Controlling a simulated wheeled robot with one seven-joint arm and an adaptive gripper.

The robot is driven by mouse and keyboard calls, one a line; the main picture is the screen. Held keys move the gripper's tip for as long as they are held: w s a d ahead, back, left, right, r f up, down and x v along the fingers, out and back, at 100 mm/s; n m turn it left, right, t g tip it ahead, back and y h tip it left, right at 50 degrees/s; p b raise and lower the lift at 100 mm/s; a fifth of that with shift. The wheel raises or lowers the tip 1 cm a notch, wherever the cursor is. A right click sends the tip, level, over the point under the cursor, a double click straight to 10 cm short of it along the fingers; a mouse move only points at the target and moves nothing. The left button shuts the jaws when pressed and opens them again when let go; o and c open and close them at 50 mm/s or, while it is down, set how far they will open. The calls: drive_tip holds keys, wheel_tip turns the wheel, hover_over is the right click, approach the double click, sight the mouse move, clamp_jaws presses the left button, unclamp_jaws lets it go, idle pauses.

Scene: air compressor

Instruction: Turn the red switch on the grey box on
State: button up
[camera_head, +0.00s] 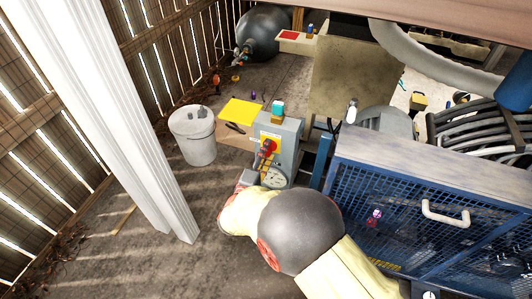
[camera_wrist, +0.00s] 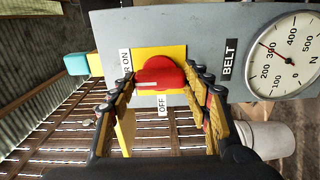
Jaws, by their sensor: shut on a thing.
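The red switch (camera_wrist: 160,73) sits on a yellow plate (camera_wrist: 172,53) on the grey box (camera_wrist: 215,20). In the wrist view my gripper (camera_wrist: 165,80) has one finger on each side of the red knob, closed on it. A white line on the knob lies nearly level in that view, its end towards the left. A partly covered label ending in "ON" is at the left, and an "OFF" label (camera_wrist: 162,104) is below the knob. In the head view the grey box (camera_head: 292,128) stands upright with the red switch (camera_head: 267,147) facing my arm; my fingers are hard to make out there.
A round gauge (camera_wrist: 290,55) is on the box beside a "BELT" label. A white bucket (camera_head: 193,138) stands left of the box, and a white post (camera_head: 105,90) is further left. A blue mesh cage (camera_head: 400,200) stands close on the right.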

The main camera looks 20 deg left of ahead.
drive_tip(key=shift+f, duration=0.1)
drive_tip(key=o, duration=1)
drive_tip(key=shift+o, duration=0.8)
drive_tip(key=shift+s, duration=0.15)
drive_tip(key=s, duration=1.1)
drive_tip(key=shift+s+a, duration=0.35)
drive_tip(key=shift+a, duration=0.1)
